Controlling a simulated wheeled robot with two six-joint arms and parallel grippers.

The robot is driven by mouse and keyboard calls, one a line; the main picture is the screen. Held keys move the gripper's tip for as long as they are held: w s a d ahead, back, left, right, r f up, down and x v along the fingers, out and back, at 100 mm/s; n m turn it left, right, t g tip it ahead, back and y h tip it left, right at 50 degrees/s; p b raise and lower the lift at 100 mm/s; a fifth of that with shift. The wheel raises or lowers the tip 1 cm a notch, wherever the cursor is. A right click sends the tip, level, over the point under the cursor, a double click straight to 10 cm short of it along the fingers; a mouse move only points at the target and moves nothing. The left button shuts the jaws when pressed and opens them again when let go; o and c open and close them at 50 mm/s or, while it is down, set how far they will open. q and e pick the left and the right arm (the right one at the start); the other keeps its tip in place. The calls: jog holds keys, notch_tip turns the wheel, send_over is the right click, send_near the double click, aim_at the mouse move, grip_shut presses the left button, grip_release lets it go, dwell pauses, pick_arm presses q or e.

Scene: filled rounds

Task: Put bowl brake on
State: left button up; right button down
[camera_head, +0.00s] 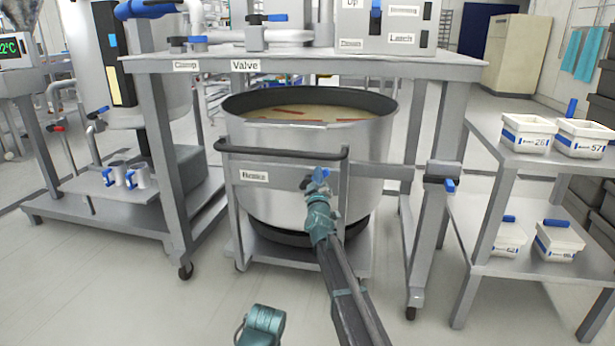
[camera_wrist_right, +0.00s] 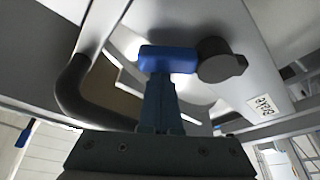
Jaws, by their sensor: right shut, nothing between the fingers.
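The bowl (camera_head: 350,165) is a large steel vessel with a dark rim, full of a pale liquid, in a wheeled frame under the bench. A label reading "Brake" (camera_head: 254,176) is on its front; it also shows in the right wrist view (camera_wrist_right: 262,106). The brake lever (camera_wrist_right: 167,59) is a blue grip beside a dark round hub (camera_wrist_right: 221,61). It shows small and blue in the head view (camera_head: 320,173). My right gripper (camera_head: 319,194) is shut and empty, its tips right at the blue grip; whether they touch I cannot tell. My left gripper's fingers are not seen.
A dark handle bar (camera_head: 280,152) crosses the bowl's front, close to my right gripper. A steel bench (camera_head: 300,66) with "Clamp" and "Valve" labels stands over the bowl. A shelf cart (camera_head: 480,190) with white tubs is to the right.

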aim_at(325, 177)
jog(key=f+m+h+b, duration=0.1)
jog(key=m, duration=0.1)
jog(key=d+f+m+h+b, duration=0.1)
jog(key=m, duration=0.2)
jog(key=d+m+h+b, duration=0.1)
jog(key=m, duration=0.2)
jog(key=shift+s+f+h, duration=0.3)
jog(key=shift+f+h, duration=0.1)
jog(key=shift+d+f+b, duration=0.1)
jog(key=shift+f+b, duration=0.15)
jog(key=shift+b, duration=0.25)
